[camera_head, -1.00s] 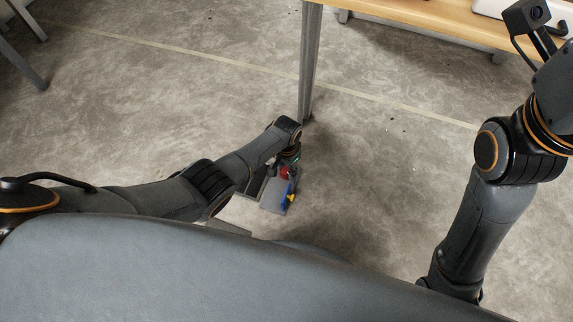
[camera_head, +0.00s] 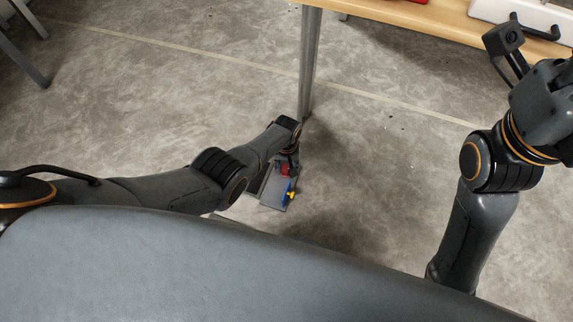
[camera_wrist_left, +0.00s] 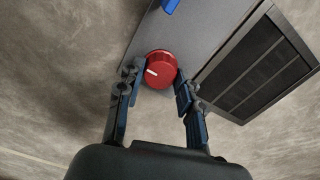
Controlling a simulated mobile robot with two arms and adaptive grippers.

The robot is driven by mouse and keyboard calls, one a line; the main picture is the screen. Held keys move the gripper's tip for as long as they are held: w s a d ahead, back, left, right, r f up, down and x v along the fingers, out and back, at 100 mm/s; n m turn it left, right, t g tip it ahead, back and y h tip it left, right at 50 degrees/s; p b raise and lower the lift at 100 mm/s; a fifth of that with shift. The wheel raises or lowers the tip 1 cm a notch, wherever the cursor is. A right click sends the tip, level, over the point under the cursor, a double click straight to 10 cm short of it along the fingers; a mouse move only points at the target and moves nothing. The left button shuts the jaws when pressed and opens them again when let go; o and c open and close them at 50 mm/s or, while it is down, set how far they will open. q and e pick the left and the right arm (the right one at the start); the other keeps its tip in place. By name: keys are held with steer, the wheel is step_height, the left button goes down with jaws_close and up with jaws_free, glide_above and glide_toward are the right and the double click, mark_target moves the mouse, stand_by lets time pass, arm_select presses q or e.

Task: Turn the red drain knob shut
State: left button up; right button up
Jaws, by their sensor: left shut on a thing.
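The red drain knob (camera_wrist_left: 158,70) is round with a white line on its face that slants in the left wrist view. It sits on the grey side of a low unit (camera_wrist_left: 199,32), and also shows small in the head view (camera_head: 284,170). My left gripper (camera_wrist_left: 156,82) has its two blue-padded fingers on either side of the knob and is shut on it. In the head view my left arm reaches down to the unit, and the fingers are too small to make out. My right arm is at the right; its fingers cannot be made out.
A dark slatted panel (camera_wrist_left: 258,68) is beside the knob's face. A blue part (camera_wrist_left: 170,5) lies beyond the knob. A table leg (camera_head: 309,70) stands just behind my left wrist, under a wooden tabletop (camera_head: 450,18) bearing a white box (camera_head: 485,10). Open floor lies around.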

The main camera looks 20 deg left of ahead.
mark_target(287, 168)
stand_by(0.5)
arm_select(q)
steer(key=o, duration=1.2)
steer(key=shift+c, duration=0.2)
steer(key=shift+r, duration=0.1)
step_height(287, 168, up, 12)
